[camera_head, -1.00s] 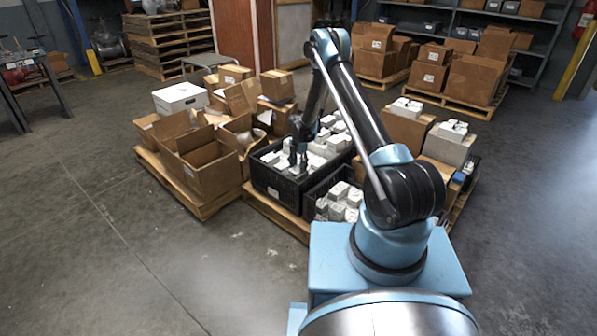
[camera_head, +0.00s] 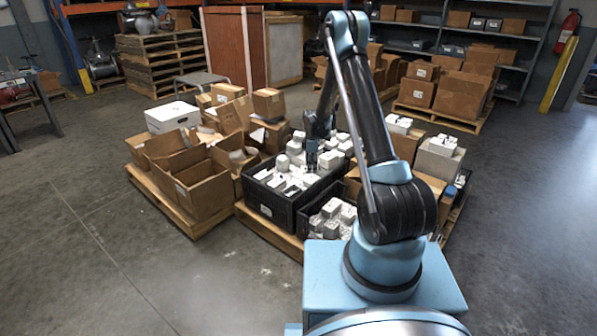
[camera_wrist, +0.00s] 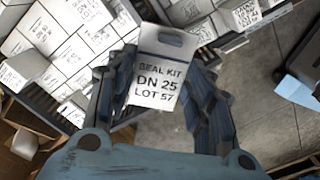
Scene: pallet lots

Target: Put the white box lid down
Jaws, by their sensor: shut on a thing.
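A white box (camera_head: 172,117) with its lid on stands at the back of the left pallet; no loose white box lid shows. My gripper (camera_head: 312,158) is over the black crate (camera_head: 270,206) of white packs, well to the right of that box. In the wrist view, my gripper (camera_wrist: 168,75) is shut on a flat white pack (camera_wrist: 158,80) with a slot near its top edge and print that reads like "SEAL KIT DN 25 LOT 57". The pack sits between the two dark fingers, tilted slightly. The head view is too small to show the held pack clearly.
Open brown cartons (camera_head: 203,190) crowd the left pallet beside the crate. A second black crate (camera_head: 312,228) with white packs stands in front. Brown boxes with white packs on top (camera_head: 440,160) stand to the right. The floor at the left front is clear.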

